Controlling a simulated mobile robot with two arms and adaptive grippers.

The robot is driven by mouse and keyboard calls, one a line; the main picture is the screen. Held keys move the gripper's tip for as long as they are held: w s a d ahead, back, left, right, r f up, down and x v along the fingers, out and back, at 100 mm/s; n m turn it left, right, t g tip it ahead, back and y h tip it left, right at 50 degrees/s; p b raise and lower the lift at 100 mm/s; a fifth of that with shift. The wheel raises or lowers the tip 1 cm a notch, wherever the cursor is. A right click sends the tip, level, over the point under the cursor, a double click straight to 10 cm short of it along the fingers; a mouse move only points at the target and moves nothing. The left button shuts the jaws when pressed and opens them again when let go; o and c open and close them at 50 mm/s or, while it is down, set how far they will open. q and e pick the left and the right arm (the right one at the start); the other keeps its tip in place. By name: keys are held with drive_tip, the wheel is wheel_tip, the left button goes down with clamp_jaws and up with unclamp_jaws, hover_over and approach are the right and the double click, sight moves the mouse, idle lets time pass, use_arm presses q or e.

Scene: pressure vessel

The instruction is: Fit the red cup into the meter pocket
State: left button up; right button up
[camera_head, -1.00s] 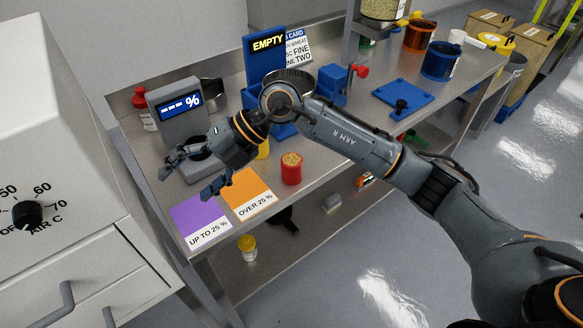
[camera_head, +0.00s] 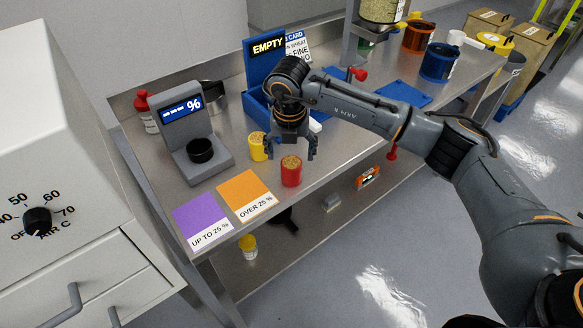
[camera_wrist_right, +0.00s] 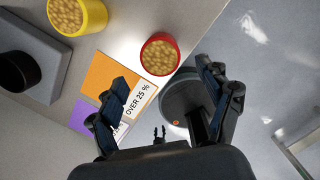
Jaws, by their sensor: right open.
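The red cup (camera_head: 291,172), filled with tan grains, stands upright on the metal bench near its front edge. In the right wrist view the red cup (camera_wrist_right: 159,54) is ahead of the fingertips. The grey meter (camera_head: 190,135) has a dark round pocket (camera_head: 200,150) that looks empty, and its display shows dashes and "%". In the right wrist view the pocket (camera_wrist_right: 14,70) is at the left edge. My right gripper (camera_head: 292,148) is open and empty, pointing down just above and behind the red cup; it also shows in the right wrist view (camera_wrist_right: 165,85). My left gripper is out of view.
A yellow cup (camera_head: 257,147) of grains stands close behind the red cup. A purple card (camera_head: 200,207) and an orange card (camera_head: 246,192) lie in front of the meter. A blue stand (camera_head: 262,60) reading "EMPTY" is behind my right gripper. The bench edge is close to the red cup.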

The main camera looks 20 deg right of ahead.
sight(291, 162)
drive_tip(key=shift+w+f+p, duration=0.1)
drive_tip(key=shift+f+p, duration=0.3)
drive_tip(key=shift+f, duration=0.05)
drive_tip(key=f, duration=0.1)
drive_tip(key=f+p, duration=0.1)
drive_tip(key=w+f, duration=0.1)
drive_tip(key=shift+d+f+p, duration=0.3)
drive_tip(key=shift+p, duration=0.1)
drive_tip(key=shift+f, duration=0.5)
drive_tip(key=shift+c, duration=0.3)
drive_tip(key=c, duration=1.3)
drive_tip(key=shift+o, duration=0.2)
drive_tip(key=shift+r, duration=0.1)
